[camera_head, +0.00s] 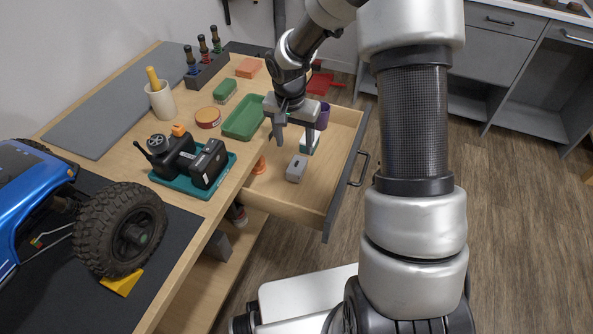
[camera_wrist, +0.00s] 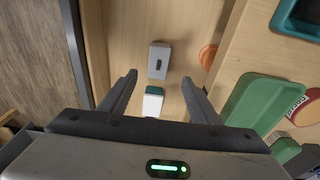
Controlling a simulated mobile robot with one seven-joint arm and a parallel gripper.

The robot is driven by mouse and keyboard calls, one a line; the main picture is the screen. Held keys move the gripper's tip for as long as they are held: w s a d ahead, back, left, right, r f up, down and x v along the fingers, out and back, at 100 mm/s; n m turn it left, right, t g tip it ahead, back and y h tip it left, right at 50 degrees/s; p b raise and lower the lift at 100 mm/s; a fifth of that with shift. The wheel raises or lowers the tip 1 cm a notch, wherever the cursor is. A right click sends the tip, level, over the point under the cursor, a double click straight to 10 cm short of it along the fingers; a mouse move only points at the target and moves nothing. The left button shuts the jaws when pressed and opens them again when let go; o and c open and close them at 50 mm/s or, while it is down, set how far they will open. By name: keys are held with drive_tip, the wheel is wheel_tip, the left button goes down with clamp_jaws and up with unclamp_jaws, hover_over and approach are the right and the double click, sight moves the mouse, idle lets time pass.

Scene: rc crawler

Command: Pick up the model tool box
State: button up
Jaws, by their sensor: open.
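A small grey box with a dark handle-like mark on top, which looks like the model tool box (camera_head: 297,168), lies on the floor of the open drawer (camera_head: 340,140). It also shows in the wrist view (camera_wrist: 159,60), just beyond my fingertips and roughly centred between them. My gripper (camera_head: 295,146) is open and empty above the drawer, its fingers pointing down. In the wrist view, my gripper (camera_wrist: 159,80) has a white and teal box (camera_wrist: 153,102) showing between its fingers, lower in the picture than the grey box. Nothing covers the grey box.
An orange round piece (camera_wrist: 207,56) lies left of the grey box in the head view. A purple cup (camera_head: 322,117) stands farther back in the drawer. A green tray (camera_head: 244,117) and a teal tray (camera_head: 181,184) with black items stand on the bench beside it. Drawer walls surround the space.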

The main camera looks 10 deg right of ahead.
sight(297, 163)
drive_tip(key=f, duration=0.4)
drive_tip(key=shift+w+d+b, duration=0.15)
drive_tip(key=shift+w+b, duration=0.05)
drive_tip(key=shift+b, duration=0.2)
drive_tip(key=f, duration=0.1)
drive_tip(key=f+b, duration=0.1)
drive_tip(key=f, duration=0.3)
drive_tip(key=shift+d+b, duration=0.25)
drive_tip(key=shift+b, duration=0.1)
drive_tip(key=shift+c, duration=0.3)
drive_tip(key=c, duration=1.1)
